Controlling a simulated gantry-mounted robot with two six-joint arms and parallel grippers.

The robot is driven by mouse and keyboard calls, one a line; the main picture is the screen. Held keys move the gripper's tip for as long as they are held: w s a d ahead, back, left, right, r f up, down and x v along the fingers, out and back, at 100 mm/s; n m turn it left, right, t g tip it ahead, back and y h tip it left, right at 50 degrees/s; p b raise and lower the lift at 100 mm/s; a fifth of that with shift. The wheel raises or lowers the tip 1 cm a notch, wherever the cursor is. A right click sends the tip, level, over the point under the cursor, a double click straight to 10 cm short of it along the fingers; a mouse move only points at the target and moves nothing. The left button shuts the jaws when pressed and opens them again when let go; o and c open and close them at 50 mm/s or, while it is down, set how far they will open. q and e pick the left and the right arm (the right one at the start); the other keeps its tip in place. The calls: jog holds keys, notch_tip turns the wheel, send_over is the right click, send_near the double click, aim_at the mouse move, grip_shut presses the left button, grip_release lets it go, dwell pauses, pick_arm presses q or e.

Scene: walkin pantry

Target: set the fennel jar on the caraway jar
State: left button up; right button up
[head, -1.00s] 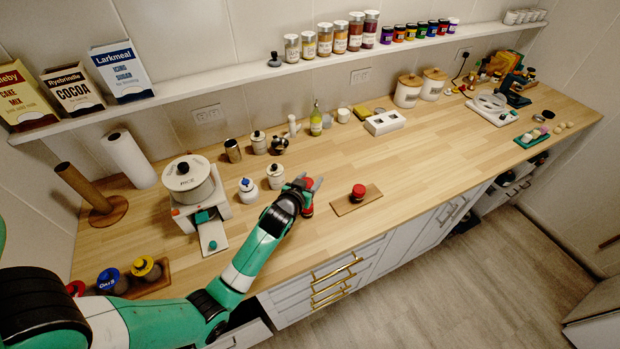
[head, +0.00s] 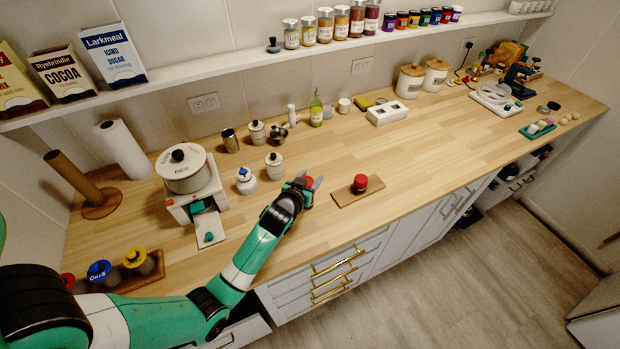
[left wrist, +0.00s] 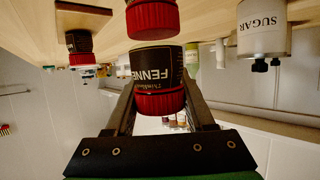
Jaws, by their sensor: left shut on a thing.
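The fennel jar (left wrist: 157,68), dark with a red lid, is held upright between the fingers of my left gripper (left wrist: 160,112). In the head view my left gripper (head: 308,188) is over the counter, left of a small board. The left wrist view is upside down. In it, a second red-lidded jar (left wrist: 152,18) stands directly below the fennel jar. I cannot tell whether the two touch, and its label is hidden. Another dark red-lidded jar (head: 361,184) stands on the board; it also shows in the left wrist view (left wrist: 79,42), its label unreadable. My right gripper is not in view.
The wooden board (head: 346,197) lies right of my gripper. A shelf (head: 220,67) runs along the wall.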

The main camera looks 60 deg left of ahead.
pick_arm(q)
jog(key=shift+f+b, duration=0.4)
jog(key=shift+f, duration=0.05)
dwell(0.3)
jog(key=o, duration=1.4)
jog(key=p+v, duration=0.1)
jog(key=v, duration=1)
jog(key=shift+s+r+p, duration=0.2)
jog(key=shift+p, duration=0.1)
jog(key=shift+d, duration=0.15)
